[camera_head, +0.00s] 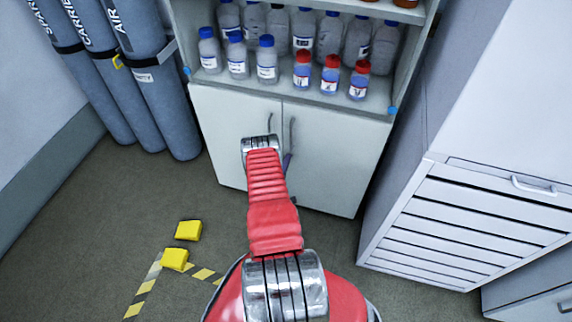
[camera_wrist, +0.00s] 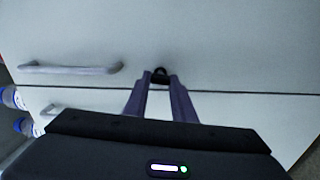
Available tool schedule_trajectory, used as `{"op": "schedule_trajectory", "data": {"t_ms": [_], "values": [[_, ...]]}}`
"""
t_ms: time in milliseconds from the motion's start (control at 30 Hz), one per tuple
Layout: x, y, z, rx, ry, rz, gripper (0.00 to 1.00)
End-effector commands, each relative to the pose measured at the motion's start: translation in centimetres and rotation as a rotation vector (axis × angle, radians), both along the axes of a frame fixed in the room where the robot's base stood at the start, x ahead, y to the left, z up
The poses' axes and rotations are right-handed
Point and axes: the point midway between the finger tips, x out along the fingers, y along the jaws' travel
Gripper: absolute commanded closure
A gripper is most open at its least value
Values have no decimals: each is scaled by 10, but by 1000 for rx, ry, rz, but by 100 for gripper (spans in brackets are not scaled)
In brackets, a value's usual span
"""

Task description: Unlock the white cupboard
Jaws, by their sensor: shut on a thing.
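The white cupboard (camera_head: 335,150) stands below the bottle shelf, with its two doors closed. Its upright handle (camera_head: 292,135) shows beside the door seam; part of the other is hidden by my arm. In the wrist view, the cupboard front (camera_wrist: 230,40) fills the picture, with the door seam running across. My gripper (camera_wrist: 161,82) has its purple fingers at the seam, shut on a small black lock piece (camera_wrist: 160,73); its exact shape is unclear. In the head view, my arm hides most of the gripper, and only a purple bit shows near the seam.
Bottles with blue and red caps (camera_head: 300,72) crowd the open shelf above. Grey gas cylinders (camera_head: 160,105) stand at the left. A grey drawer cabinet (camera_head: 465,220) stands close on the right.

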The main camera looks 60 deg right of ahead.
Motion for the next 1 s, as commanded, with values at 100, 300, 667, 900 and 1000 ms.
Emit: {"op": "schedule_trajectory", "data": {"t_ms": [100, 300, 667, 900, 1000], "values": [[2, 0, -2, -5, 59, 3, 99], [2, 0, -2, -12, 115, 4, 99], [2, 1, -3, -14, 129, 6, 99], [1, 1, -2, -15, 128, 4, 66], [1, 1, -2, -15, 128, 3, 59]]}}
